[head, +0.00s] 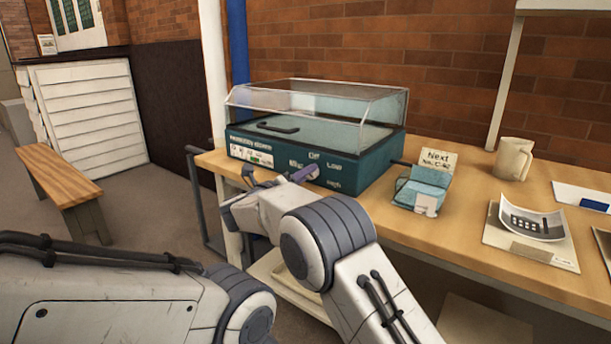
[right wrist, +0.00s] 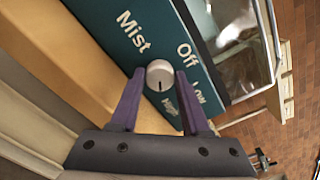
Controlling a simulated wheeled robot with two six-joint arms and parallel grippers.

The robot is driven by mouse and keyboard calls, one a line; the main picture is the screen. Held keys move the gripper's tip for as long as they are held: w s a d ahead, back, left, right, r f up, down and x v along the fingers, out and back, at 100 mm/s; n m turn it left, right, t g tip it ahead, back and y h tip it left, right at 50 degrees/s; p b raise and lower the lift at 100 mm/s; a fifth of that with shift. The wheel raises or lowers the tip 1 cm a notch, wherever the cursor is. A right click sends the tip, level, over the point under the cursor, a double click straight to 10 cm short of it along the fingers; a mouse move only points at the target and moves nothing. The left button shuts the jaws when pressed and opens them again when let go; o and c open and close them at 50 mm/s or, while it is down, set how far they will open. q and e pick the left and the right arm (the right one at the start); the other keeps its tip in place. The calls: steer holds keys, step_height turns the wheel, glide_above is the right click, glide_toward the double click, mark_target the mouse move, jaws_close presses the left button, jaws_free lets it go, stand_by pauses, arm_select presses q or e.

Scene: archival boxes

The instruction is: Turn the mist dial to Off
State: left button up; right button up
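The mist dial is a small round pale knob (right wrist: 160,75) on the teal front panel of a clear-lidded box (head: 350,155). In the right wrist view, Off, Low and High are printed around it, and its dark mark points down toward High. In the head view the dial (head: 313,172) is partly covered by a purple finger. My right gripper (right wrist: 160,73) is open, its two purple fingertips on either side of the dial with small gaps showing. Whether the tips reach past the knob's face I cannot tell. My left arm shows at lower left in the head view; its gripper is out of view.
The box stands on a wooden table (head: 480,240) against a brick wall. A wooden bench (head: 60,175) stands on the floor at left.

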jaws_close()
